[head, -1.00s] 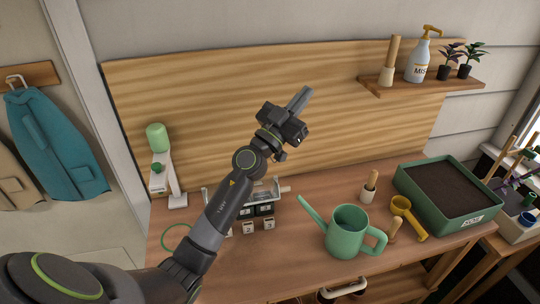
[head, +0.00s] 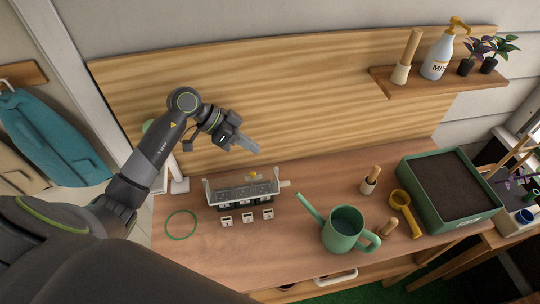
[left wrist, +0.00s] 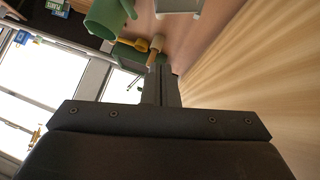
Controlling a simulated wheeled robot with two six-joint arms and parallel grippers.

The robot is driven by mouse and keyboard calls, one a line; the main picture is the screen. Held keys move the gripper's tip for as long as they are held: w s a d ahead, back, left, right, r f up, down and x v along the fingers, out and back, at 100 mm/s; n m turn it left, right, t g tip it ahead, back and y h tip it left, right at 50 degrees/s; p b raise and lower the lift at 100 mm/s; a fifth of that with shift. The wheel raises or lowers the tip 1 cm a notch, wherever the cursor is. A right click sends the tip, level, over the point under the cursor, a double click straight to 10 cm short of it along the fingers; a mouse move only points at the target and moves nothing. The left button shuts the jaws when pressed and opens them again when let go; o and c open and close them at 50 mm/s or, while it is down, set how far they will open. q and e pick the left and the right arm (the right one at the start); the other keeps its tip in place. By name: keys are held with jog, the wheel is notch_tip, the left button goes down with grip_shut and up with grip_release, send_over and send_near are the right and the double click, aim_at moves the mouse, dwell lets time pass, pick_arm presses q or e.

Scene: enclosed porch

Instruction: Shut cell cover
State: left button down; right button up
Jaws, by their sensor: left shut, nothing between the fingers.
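A small cell unit (head: 243,204) with a pale frame and dark cells stands on the bench, left of the watering can. Grey panels (head: 240,190) lie across its top, with raised pale sides at both ends. I cannot tell clearly which part is the cover or how it sits. A wooden peg (head: 285,183) sticks out at its right end. My left gripper (head: 256,150) is shut and empty, above and behind the unit, apart from it. Its fingers also show in the left wrist view (left wrist: 161,85). My right gripper is not in view.
Several small labelled blocks (head: 247,217) sit in front of the unit, with a green ring (head: 181,224) to the left. A green watering can (head: 343,230), yellow scoop (head: 402,205) and soil tray (head: 484,222) stand to the right. The wooden backboard (head: 300,100) rises behind.

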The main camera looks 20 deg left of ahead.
pick_arm(q)
jog(key=s+a+f+b+x, duration=0.1)
jog(key=b+x, duration=0.7)
jog(key=x, duration=0.4)
jog(key=shift+s+d+f, duration=0.2)
jog(key=shift+s+f, duration=0.1)
jog(key=shift+f, duration=0.25)
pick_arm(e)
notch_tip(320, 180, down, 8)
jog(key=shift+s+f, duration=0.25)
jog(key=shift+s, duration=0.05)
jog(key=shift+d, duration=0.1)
